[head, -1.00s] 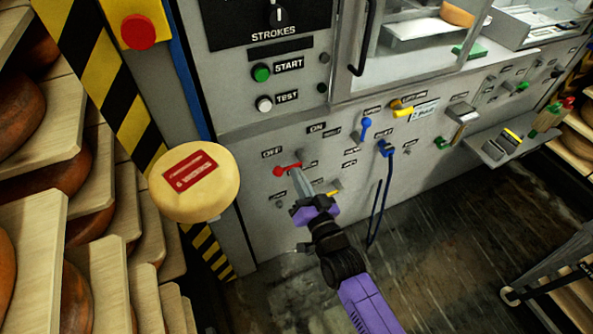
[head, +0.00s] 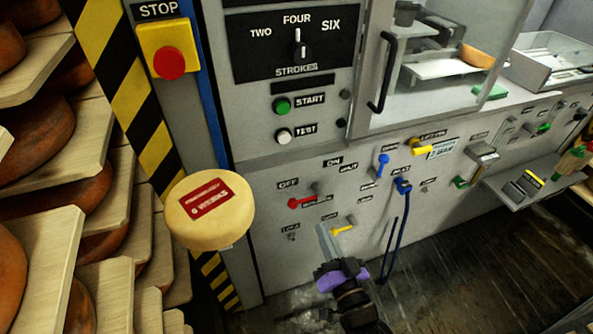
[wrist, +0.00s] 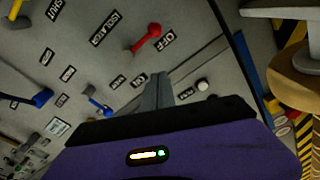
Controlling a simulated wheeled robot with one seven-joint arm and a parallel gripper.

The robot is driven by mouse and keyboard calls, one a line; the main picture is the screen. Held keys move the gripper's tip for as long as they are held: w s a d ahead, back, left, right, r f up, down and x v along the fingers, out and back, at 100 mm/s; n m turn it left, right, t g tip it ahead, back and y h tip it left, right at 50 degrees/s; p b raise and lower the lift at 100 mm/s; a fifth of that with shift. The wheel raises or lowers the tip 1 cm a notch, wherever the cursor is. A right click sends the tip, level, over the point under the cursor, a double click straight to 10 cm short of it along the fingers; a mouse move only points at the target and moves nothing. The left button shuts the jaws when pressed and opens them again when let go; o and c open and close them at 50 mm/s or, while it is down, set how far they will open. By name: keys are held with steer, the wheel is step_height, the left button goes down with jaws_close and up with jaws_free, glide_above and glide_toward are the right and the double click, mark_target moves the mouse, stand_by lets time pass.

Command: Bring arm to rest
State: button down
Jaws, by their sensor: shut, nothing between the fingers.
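My gripper (head: 326,240) is in front of the lower part of the grey machine panel (head: 262,222) in the head view. Its grey fingers are together with nothing between them. The fingers point up toward the panel, just right of and below the red-handled lever (head: 300,203). In the wrist view my gripper (wrist: 158,80) has its fingers closed, with the red lever (wrist: 147,38) beyond them. Whether the fingertips touch the panel cannot be told.
A cheese wheel with a red label (head: 210,210) stands out left of the panel. Shelves of cheese wheels (head: 100,205) fill the left side. A blue lever (head: 402,186) and a yellow lever (head: 343,228) stick out nearby. The floor (head: 470,260) at lower right is open.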

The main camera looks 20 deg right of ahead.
steer(key=s+r+n+g, duration=0.1)
steer(key=s+r+n, duration=0.1)
steer(key=s, duration=0.9)
steer(key=s+r+n+g, duration=0.1)
steer(key=s+r, duration=0.3)
steer(key=s, duration=0.7)
steer(key=s+r+n+g, duration=0.1)
steer(key=s+r+n, duration=0.1)
steer(key=s, duration=0.9)
steer(key=shift+s+a+r+n+g+y, duration=0.15)
steer(key=shift+s+r+n+g+y, duration=0.2)
steer(key=shift+r, duration=0.3)
